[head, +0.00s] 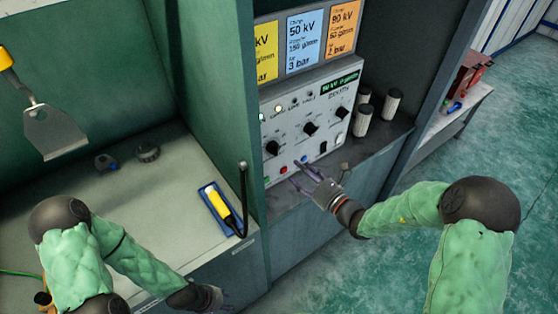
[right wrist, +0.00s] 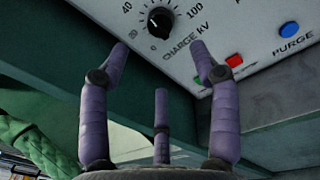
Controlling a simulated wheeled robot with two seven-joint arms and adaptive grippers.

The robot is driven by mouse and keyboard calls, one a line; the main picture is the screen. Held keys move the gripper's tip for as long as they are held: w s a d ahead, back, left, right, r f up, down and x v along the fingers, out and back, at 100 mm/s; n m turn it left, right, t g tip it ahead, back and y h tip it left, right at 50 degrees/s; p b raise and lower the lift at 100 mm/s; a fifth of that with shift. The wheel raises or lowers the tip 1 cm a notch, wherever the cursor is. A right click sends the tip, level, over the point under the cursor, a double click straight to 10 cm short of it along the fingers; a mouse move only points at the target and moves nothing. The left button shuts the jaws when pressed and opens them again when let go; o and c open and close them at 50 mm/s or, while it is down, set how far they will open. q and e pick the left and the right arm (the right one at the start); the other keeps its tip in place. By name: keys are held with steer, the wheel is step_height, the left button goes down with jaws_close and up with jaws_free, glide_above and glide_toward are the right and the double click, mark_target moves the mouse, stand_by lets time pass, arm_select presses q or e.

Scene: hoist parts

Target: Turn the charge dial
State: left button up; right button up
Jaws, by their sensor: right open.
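The charge dial (head: 272,148) is a black knob at the left of the white control panel (head: 310,115). In the right wrist view the dial (right wrist: 159,21) shows a white pointer mark, a scale up to 100 and the label "CHARGE kV". My right gripper (head: 308,174) is in front of the panel's lower edge, lower and to the right of the dial in the head view. In the wrist view its purple fingers (right wrist: 159,46) are spread and empty, with the dial beyond their tips. My left gripper (head: 214,297) is low at the bottom edge, away from the panel.
Red and blue buttons (head: 304,159) sit below the dials. Several white-and-black canisters (head: 362,119) stand right of the panel. A green partition (head: 215,80) stands to its left. A yellow-handled tool (head: 218,204) lies on a blue holder on the left bench.

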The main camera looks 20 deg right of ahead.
mark_target(274, 149)
steer(key=b+x, duration=0.1)
steer(key=x, duration=0.9)
steer(key=shift+w+b, duration=0.35)
steer(key=shift+a, duration=0.15)
steer(key=shift+n, duration=0.3)
steer(key=c, duration=1.1)
